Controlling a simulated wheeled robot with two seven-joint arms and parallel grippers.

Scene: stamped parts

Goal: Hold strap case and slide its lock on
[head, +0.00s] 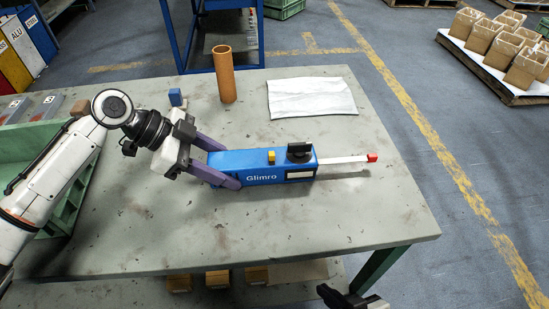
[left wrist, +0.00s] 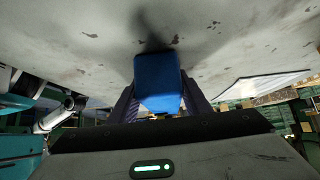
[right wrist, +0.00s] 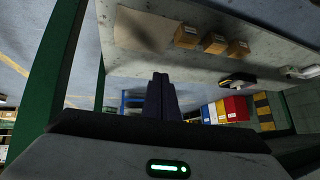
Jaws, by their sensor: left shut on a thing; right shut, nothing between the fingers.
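The strap case (head: 248,176) is a blue box marked "Glimro", lying on the grey table. On its top are a small yellow block (head: 271,157) and a black knob-like part (head: 299,152); I cannot tell which is the lock. A white strap (head: 343,162) with a red tip (head: 372,158) sticks out of its right end. My left gripper (head: 222,167) is shut on the case's left end, purple fingers on either side; the case's blue end (left wrist: 158,84) also shows in the left wrist view. My right gripper (right wrist: 161,78) is shut and empty, below the tabletop off the table's front edge.
An orange-brown tube (head: 223,75) stands at the back of the table, with a small blue block (head: 175,97) left of it. A white sheet (head: 311,96) lies behind the case. A green tray (head: 70,190) is at left. The tabletop's right side is clear.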

